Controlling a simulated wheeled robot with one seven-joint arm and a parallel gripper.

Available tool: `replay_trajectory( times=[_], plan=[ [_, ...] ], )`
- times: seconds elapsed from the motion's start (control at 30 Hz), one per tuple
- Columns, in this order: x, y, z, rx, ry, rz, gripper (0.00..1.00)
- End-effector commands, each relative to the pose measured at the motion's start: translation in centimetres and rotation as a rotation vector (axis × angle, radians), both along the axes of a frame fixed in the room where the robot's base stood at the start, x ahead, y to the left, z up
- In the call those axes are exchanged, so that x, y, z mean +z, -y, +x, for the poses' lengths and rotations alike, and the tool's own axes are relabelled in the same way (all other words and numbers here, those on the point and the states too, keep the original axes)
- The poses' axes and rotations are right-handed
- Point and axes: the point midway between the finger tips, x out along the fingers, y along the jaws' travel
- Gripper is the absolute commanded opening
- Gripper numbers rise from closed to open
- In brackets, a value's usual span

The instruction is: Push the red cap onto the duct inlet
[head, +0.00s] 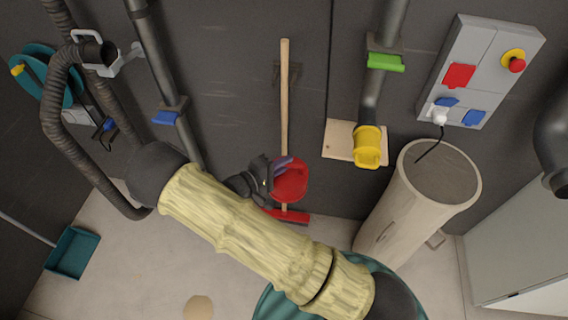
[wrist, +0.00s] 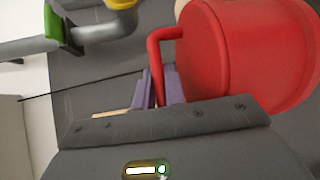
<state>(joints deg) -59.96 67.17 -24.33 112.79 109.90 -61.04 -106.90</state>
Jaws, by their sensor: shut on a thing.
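The red cap (head: 290,182) is a round red cup with a loop handle. My gripper (head: 283,162) is shut on the cap's handle and holds it in front of the dark wall. In the wrist view the red cap (wrist: 245,55) fills the upper right, and its handle runs down between the purple fingers of my gripper (wrist: 160,88). A grey duct with a green gate ends in a yellow collar (head: 368,147), right of the cap and apart from it. A larger dark grey duct elbow (head: 555,130) stands at the right edge. I cannot tell which is the inlet.
A red-headed broom (head: 285,95) leans behind the cap. A black hose (head: 60,130) and a teal dustpan (head: 73,250) are at left.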

Motion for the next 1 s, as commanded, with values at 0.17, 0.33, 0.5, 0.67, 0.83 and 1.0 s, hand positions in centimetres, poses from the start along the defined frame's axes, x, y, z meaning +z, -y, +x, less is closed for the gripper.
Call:
replay_trajectory(
  times=[0.17,0.33,0.5,0.67,0.83,1.0],
  plan=[
    [1.5,0.1,0.0,-0.001,0.001,0.0,0.0],
    [2.6,-0.2,0.0,0.002,0.001,0.001,0.0],
    [3.7,-0.1,0.0,0.001,0.001,0.0,0.0],
    [4.7,0.1,0.0,-0.001,0.002,0.001,0.0],
    [5.2,0.1,0.0,-0.002,0.002,0.001,0.0],
    [5.1,0.0,0.0,-0.001,0.001,0.0,0.0]
  ],
)
